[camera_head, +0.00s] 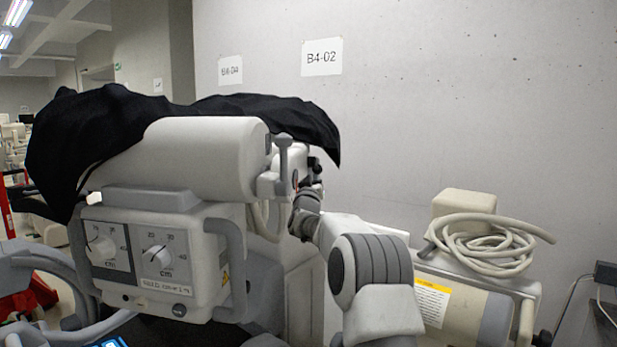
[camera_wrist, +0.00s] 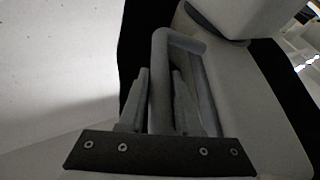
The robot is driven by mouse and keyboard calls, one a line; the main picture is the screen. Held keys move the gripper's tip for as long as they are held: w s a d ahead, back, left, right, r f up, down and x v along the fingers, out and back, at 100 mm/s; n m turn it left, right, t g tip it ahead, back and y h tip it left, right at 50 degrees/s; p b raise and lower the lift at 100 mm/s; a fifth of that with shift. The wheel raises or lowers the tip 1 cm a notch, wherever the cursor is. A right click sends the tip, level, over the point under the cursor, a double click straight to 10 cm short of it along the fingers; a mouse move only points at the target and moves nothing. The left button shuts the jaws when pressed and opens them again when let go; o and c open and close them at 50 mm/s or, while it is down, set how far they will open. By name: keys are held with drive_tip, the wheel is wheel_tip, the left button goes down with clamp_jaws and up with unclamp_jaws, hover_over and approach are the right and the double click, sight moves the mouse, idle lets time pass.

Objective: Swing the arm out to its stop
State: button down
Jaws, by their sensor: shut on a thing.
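The machine's grey tube housing (camera_head: 185,158) sits level above a control box with two dials (camera_head: 158,257), partly under a black cover. It appears to be the end of the machine's arm; the rest of that arm is hidden by the cover and housing. In the wrist view a grey bar handle (camera_wrist: 160,60) runs up between the fingers of my gripper (camera_wrist: 160,85) and bends right at its top. My gripper is shut on this handle. In the head view my wrist reaches the right end of the housing, and the fingers are mostly hidden there.
The black cover (camera_head: 95,135) drapes over the machine's top and left side. A unit at right carries a coiled pale hose (camera_head: 490,245) and a yellow-topped label. A concrete wall (camera_head: 450,100) with paper signs stands close behind. A red frame (camera_head: 35,297) is at far left.

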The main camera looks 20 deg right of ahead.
drive_tip(key=shift+d+r, duration=0.1)
drive_tip(key=shift+d, duration=0.65)
drive_tip(key=c, duration=0.7)
unclamp_jaws()
drive_tip(key=shift+d, duration=0.25)
drive_tip(key=shift+o, duration=0.2)
drive_tip(key=shift+a, duration=0.2)
drive_tip(key=b+v, duration=0.5)
drive_tip(key=v, duration=1.2)
drive_tip(key=shift+s+a, duration=0.15)
drive_tip(key=shift+s, duration=0.05)
